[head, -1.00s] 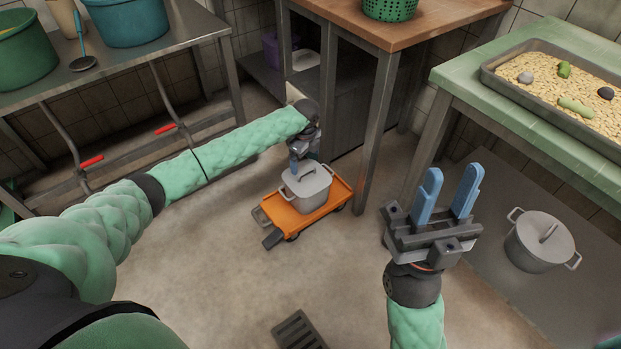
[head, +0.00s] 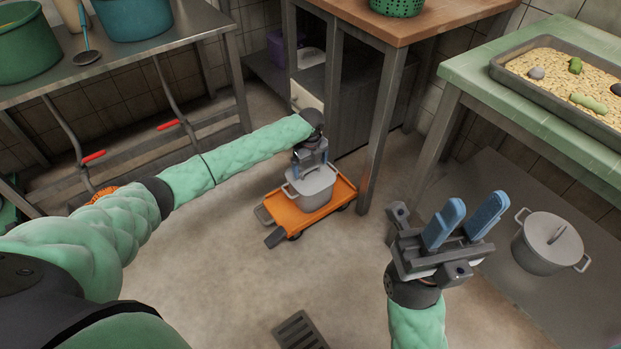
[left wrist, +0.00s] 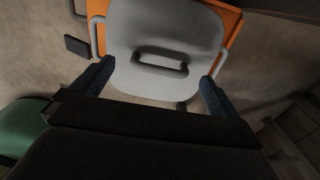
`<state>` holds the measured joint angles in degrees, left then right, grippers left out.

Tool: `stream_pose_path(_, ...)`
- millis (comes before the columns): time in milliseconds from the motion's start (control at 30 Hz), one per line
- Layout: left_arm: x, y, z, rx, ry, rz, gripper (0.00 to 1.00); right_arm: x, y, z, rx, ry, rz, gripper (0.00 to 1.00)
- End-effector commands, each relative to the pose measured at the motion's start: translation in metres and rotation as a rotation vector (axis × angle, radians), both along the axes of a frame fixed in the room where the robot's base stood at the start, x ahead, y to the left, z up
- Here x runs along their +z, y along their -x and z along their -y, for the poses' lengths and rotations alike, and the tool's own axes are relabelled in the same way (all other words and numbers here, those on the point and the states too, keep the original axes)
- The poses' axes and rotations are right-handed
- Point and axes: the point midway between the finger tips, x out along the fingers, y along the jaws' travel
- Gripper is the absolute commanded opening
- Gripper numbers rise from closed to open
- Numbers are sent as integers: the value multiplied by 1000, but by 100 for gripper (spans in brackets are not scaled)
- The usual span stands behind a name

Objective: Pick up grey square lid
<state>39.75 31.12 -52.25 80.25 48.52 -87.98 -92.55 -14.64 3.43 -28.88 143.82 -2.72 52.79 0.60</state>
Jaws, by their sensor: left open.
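A grey square lid (left wrist: 160,30) with a bar handle (left wrist: 160,62) lies on a light grey pot (head: 312,194). The pot stands on a small orange cart (head: 336,193) on the floor. My left gripper (head: 313,164) is directly above the pot, pointing down, and hides much of the lid in the head view. My right gripper (head: 474,202) is open and empty, pointing up, far to the right of the cart.
A wooden-topped table (head: 425,15) has a leg (head: 375,140) close to the cart's right side. A metal bench (head: 165,50) is at the left. A floor drain (head: 300,331) lies in front; the floor between is clear.

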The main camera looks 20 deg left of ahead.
Motion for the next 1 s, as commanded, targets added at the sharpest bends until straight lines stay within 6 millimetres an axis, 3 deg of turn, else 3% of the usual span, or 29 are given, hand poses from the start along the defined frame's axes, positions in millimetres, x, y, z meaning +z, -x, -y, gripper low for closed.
stream_pose_path(33,-13,-1,0,1,0,-1,100,-9,0,-1,-2,8,-3,36)
stream_pose_path(133,-24,0,0,2,0,-1,100,-13,-1,-3,-6,19,-7,36)
stream_pose_path(400,-27,-1,0,1,0,0,100,-13,-1,-3,-8,26,-12,36)
stream_pose_path(433,-27,-1,0,1,0,0,98,-13,-1,-3,-8,26,-12,36)
stream_pose_path(600,-27,-1,0,1,0,0,65,-13,-1,-3,-8,25,-11,36)
stream_pose_path(700,-27,-1,0,1,0,0,50,-13,-1,-3,-8,24,-10,36)
stream_pose_path(1000,-22,-1,0,1,0,1,50,-10,-1,-3,-7,22,-9,36)
